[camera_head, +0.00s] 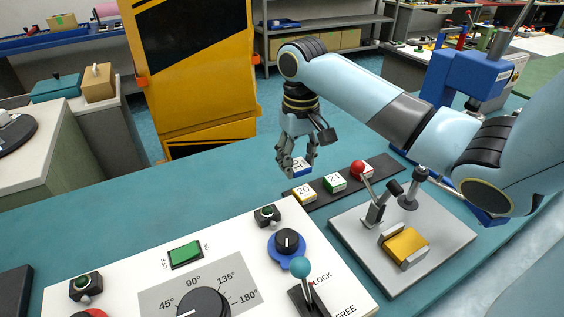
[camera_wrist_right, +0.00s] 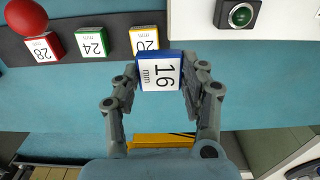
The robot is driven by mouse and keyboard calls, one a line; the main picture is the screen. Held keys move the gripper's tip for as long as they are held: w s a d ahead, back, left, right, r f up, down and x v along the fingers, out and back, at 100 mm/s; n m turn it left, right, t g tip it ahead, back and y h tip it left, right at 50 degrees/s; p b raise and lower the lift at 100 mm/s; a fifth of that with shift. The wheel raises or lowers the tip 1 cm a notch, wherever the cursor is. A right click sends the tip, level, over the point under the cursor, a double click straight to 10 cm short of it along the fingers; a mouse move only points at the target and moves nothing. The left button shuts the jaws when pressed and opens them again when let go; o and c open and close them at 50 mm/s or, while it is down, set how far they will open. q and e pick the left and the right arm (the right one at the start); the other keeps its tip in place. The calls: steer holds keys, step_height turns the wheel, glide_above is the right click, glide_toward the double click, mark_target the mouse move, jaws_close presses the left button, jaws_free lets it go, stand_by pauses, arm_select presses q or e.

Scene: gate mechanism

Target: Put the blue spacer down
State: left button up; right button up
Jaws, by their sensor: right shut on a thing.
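The blue spacer (camera_head: 301,169) has a white face marked 16 mm. My right gripper (camera_head: 298,158) is shut on it and holds it close to the near-left end of a dark strip (camera_head: 319,199). In the right wrist view the blue spacer (camera_wrist_right: 160,72) sits between the two fingers of my right gripper (camera_wrist_right: 161,82), its number face towards the camera. There it overlaps the lower edge of the yellow 20 mm spacer (camera_wrist_right: 145,38). I cannot tell whether the blue spacer touches the strip. My left gripper is not in view.
On the strip stand the green 24 mm spacer (camera_head: 335,183) and the red 28 mm spacer (camera_wrist_right: 42,47). A red-knobbed lever (camera_head: 358,167) stands close by on a grey plate (camera_head: 449,240) with a yellow block (camera_head: 405,244). A white control panel (camera_head: 130,262) lies nearer.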

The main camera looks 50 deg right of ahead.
glide_above(249, 206)
steer(key=s+a, duration=0.1)
steer(key=s, duration=0.1)
step_height(249, 206, down, 7)
steer(key=shift+a+r, duration=0.15)
steer(key=shift+r, duration=0.05)
steer(key=shift+f, duration=2.05)
steer(key=shift+f, duration=0.1)
steer(key=o, duration=1.2)
